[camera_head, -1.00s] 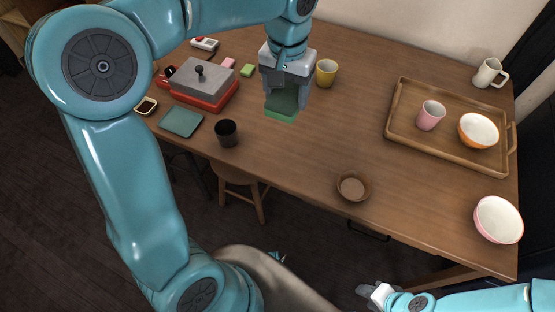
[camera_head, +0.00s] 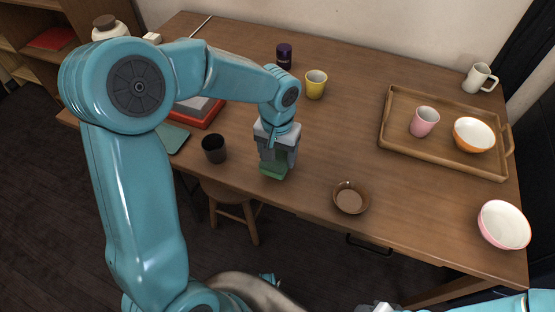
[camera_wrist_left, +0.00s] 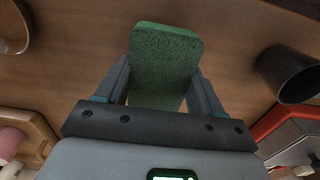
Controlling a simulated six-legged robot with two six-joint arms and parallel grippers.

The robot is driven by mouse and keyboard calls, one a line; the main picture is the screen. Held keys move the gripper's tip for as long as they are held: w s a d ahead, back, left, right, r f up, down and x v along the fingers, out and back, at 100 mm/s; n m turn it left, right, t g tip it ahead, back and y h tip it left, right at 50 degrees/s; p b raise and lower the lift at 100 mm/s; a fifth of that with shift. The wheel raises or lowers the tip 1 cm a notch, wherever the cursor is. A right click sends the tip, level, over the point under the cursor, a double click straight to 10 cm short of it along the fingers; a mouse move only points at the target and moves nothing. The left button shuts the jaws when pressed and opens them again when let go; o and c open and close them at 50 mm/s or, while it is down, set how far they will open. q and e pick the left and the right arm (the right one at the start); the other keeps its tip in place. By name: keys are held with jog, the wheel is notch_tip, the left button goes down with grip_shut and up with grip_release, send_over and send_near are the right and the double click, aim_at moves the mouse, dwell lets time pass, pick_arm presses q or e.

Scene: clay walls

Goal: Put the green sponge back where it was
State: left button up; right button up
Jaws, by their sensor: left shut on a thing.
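The green sponge (camera_head: 272,171) is between the fingers of my left gripper (camera_head: 277,158), which is shut on it. It is near the table's front edge, between the black cup (camera_head: 214,149) and the brown bowl (camera_head: 350,197). I cannot tell whether its underside touches the wood. In the left wrist view the sponge (camera_wrist_left: 165,58) sticks out past both fingers, with bare table beyond it. My right gripper (camera_head: 378,307) barely shows at the bottom edge, and its fingers cannot be made out.
A wooden tray (camera_head: 386,119) holds a pink cup (camera_head: 424,121) and an orange bowl (camera_head: 474,134). A yellow mug (camera_head: 316,84) and dark purple jar (camera_head: 284,56) stand farther back. A red-and-grey box (camera_head: 197,112) is partly behind my arm. The middle of the table is clear.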

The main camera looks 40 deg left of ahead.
pick_arm(q)
notch_tip(320, 180, down, 3)
jog(key=shift+w+r, duration=0.1)
jog(key=shift+r, duration=0.1)
jog(key=o, duration=0.9)
jog(key=shift+o, duration=0.2)
